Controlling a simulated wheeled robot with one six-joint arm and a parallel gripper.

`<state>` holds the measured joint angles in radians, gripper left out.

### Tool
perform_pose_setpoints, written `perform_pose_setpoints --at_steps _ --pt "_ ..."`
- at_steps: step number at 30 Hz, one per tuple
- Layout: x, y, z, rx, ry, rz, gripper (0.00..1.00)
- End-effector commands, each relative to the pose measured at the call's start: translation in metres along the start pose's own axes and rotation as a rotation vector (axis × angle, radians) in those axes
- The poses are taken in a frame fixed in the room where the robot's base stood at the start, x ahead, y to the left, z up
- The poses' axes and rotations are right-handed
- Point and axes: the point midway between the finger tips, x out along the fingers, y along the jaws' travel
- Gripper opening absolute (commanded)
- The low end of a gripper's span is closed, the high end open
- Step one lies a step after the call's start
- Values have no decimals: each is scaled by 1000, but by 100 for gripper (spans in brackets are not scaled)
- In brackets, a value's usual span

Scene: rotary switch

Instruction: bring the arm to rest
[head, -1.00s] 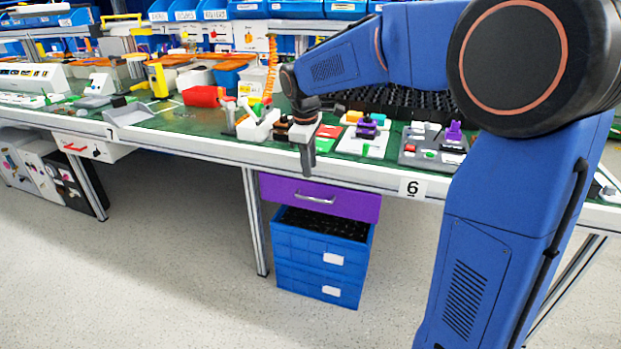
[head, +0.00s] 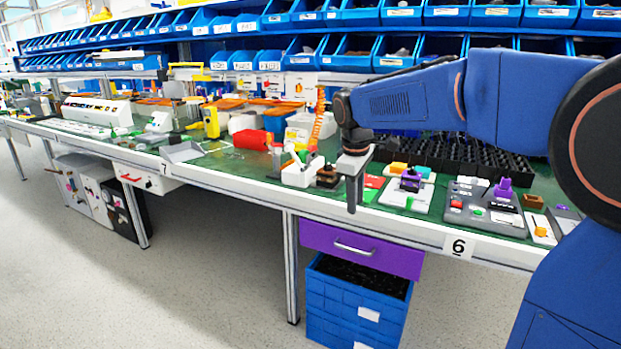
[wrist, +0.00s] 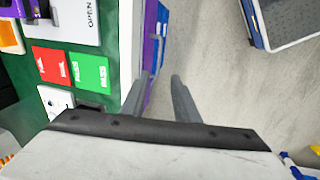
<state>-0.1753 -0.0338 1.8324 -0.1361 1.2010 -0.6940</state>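My gripper (head: 354,195) hangs pointing down just in front of the workbench's front edge in the head view. In the wrist view its two grey fingers (wrist: 162,98) stand apart with nothing between them, over the bench edge and floor. The purple rotary switch (head: 410,180) sits on a white plate on the bench, right of my gripper and apart from it. A white plate marked OPEN (wrist: 78,22) shows at the top left of the wrist view, with a purple part at its left.
The green-topped workbench (head: 262,182) runs across the view. A grey panel with buttons (head: 483,207) lies at right. Red and green cards (wrist: 88,72) lie near the bench edge. A purple drawer (head: 362,248) and blue bins (head: 345,318) are below. The floor at left is clear.

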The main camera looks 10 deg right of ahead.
Motion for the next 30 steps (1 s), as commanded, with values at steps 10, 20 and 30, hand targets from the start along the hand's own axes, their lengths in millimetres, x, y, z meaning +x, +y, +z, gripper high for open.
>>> perform_pose_setpoints --at_steps 10,20,30 --pt "-15 -61 88 264 77 21 28" --pt "-4 -128 164 530 155 30 28" --pt "28 -199 227 795 238 29 28"
